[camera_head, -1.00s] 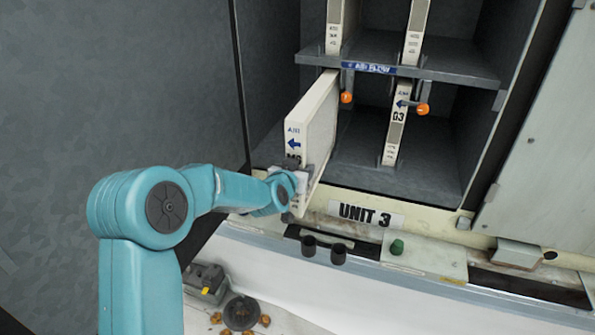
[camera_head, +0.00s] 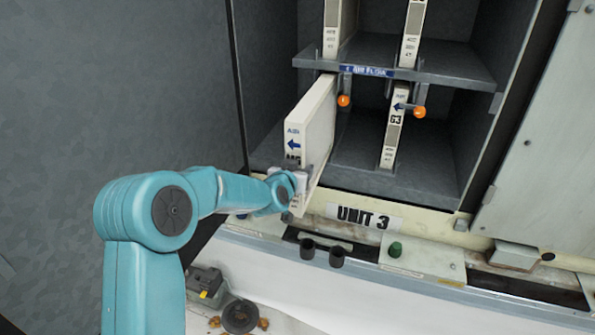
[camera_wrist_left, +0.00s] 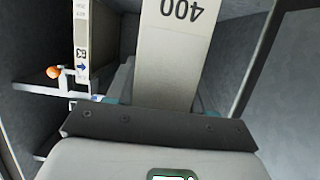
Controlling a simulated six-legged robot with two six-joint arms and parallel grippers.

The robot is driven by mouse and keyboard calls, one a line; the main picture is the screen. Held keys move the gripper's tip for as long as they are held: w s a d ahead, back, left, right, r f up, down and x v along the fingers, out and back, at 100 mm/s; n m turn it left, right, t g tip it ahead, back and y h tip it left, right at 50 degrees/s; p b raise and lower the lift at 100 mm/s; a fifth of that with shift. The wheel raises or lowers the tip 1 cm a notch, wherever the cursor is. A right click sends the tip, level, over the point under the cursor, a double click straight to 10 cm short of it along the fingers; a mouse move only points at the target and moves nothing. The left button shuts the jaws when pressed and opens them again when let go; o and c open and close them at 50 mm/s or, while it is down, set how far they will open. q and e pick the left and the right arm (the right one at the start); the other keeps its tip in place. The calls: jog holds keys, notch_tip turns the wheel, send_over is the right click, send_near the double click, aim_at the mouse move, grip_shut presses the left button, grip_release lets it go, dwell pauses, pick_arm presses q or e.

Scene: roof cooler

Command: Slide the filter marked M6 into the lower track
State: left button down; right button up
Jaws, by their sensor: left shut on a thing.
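A thick cream filter (camera_head: 316,122) stands upright, partly in the left side of the lower bay (camera_head: 352,160), with its front end sticking out. Its front edge carries a blue arrow pointing left and a label, probably M6, partly covered by my gripper. My left gripper (camera_head: 300,182) is shut on the lower part of that front edge. In the left wrist view the filter (camera_wrist_left: 175,60) rises from the jaws, with "400" upside down on it. The track under the filter is hidden. My right gripper is not in view.
A filter marked G3 (camera_head: 394,130) stands to the right in the lower bay. Orange-knobbed latches (camera_head: 344,100) (camera_head: 419,112) hang below the shelf (camera_head: 440,75). Two filters stand above it. A sill with dark posts (camera_head: 337,257) and a green knob (camera_head: 395,249) runs below UNIT 3.

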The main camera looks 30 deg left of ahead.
pick_arm(q)
jog(key=w+a+p, duration=0.2)
jog(key=w, duration=0.5)
jog(key=shift+w+f+p, duration=0.15)
jog(key=shift+w+p, duration=0.15)
jog(key=shift+w, duration=0.1)
dwell(0.5)
jog(key=shift+w, duration=0.15)
dwell(0.4)
